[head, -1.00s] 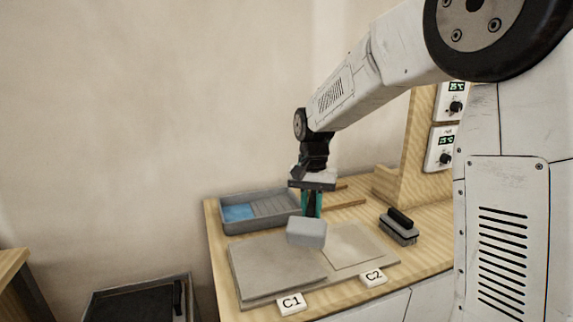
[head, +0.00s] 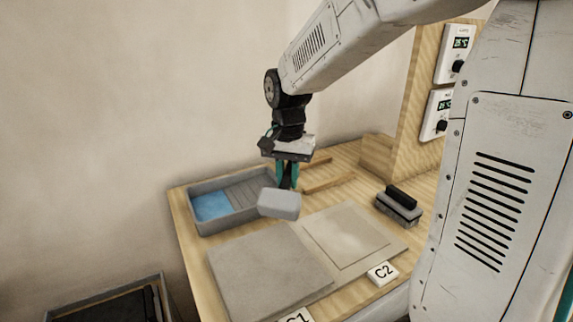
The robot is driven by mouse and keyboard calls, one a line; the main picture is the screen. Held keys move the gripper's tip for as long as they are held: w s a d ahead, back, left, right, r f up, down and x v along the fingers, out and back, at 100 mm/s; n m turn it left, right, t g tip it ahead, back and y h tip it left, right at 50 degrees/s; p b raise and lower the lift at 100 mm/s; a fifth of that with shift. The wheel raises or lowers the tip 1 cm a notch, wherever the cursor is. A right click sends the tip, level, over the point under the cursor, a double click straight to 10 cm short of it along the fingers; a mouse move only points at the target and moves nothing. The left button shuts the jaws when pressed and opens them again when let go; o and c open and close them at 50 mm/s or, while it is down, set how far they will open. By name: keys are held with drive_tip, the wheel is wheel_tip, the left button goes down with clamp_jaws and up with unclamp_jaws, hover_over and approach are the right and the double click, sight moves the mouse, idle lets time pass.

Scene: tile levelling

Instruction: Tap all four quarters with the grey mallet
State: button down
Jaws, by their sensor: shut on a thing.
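My gripper (head: 288,176) is shut on the grey mallet (head: 278,203), whose block-shaped head hangs below the fingers. The mallet is above the back of the work area, near the tray's right end; whether it touches anything is hard to tell. A large grey tile (head: 265,270) lies flat at the front left, labelled C1 (head: 298,317). A smaller beige tile (head: 345,238) lies on a grey bed to the right, labelled C2 (head: 382,272). The mallet's handle is mostly hidden by the fingers.
A grey tray (head: 205,222) with blue water stands at the back left. A black-handled float or brush (head: 399,204) stands on the right. Wooden strips (head: 322,183) lie behind. Wall dials (head: 437,112) are at the right. A dark bin (head: 115,300) sits at the lower left.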

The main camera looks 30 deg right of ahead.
drive_tip(key=shift+f, duration=2.25)
drive_tip(key=shift+r, duration=2.25)
wheel_tip(320, 180, down, 6)
drive_tip(key=shift+s+r, duration=0.1)
drive_tip(key=shift+r, duration=0.4)
wheel_tip(320, 180, up, 5)
drive_tip(key=shift+f, duration=0.15)
